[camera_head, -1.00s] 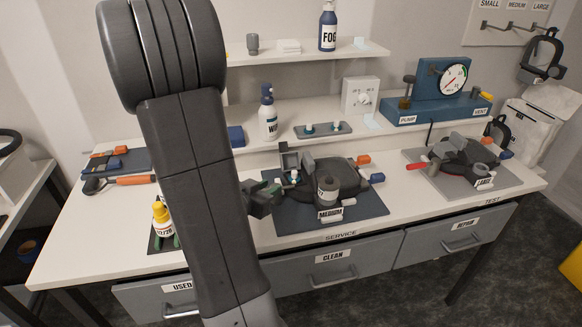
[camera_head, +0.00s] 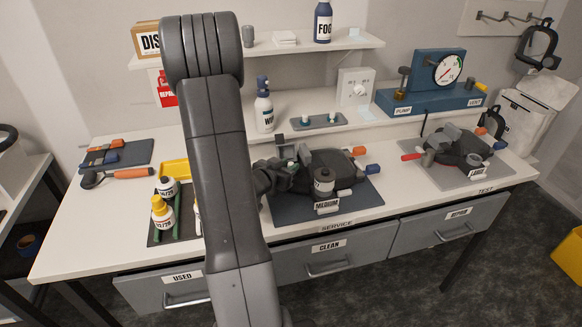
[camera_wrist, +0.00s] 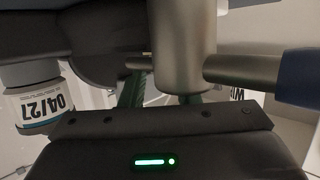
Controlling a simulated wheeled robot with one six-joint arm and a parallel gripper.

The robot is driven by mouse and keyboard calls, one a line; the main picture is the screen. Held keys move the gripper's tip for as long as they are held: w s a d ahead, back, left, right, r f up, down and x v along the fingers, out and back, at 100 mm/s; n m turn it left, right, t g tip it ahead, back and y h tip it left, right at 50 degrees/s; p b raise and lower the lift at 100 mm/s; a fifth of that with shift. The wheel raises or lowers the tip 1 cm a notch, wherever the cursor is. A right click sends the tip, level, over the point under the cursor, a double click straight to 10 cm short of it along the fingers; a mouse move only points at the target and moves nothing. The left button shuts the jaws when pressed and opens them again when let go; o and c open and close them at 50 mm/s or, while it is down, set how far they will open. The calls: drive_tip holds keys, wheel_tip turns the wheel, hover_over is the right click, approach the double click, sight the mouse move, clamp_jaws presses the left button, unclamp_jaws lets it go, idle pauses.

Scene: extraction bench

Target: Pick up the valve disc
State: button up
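I cannot make out the valve disc with certainty. Two small white-and-teal pieces sit on a small grey tray (camera_head: 340,123) on the low shelf. Another small pale teal piece (camera_head: 290,164) shows at the left of the dark mask (camera_head: 335,160), which lies on the blue-grey service mat (camera_head: 355,207). My gripper (camera_head: 276,178) is at the mask's left side, over the mat's left edge. Its fingertips blend with the dark mask, so its opening and any contact are unclear.
A rack (camera_head: 158,238) of dated bottles stands left of my arm; a dated bottle (camera_wrist: 38,105) shows in the wrist view. A wipe bottle (camera_head: 264,110) stands behind my gripper. A second mask (camera_head: 460,150) lies at right. The bench front-left (camera_head: 90,245) is clear.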

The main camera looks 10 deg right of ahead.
drive_tip(key=shift+w+d+f, duration=0.15)
drive_tip(key=shift+w+d, duration=0.15)
drive_tip(key=shift+d, duration=0.05)
clamp_jaws()
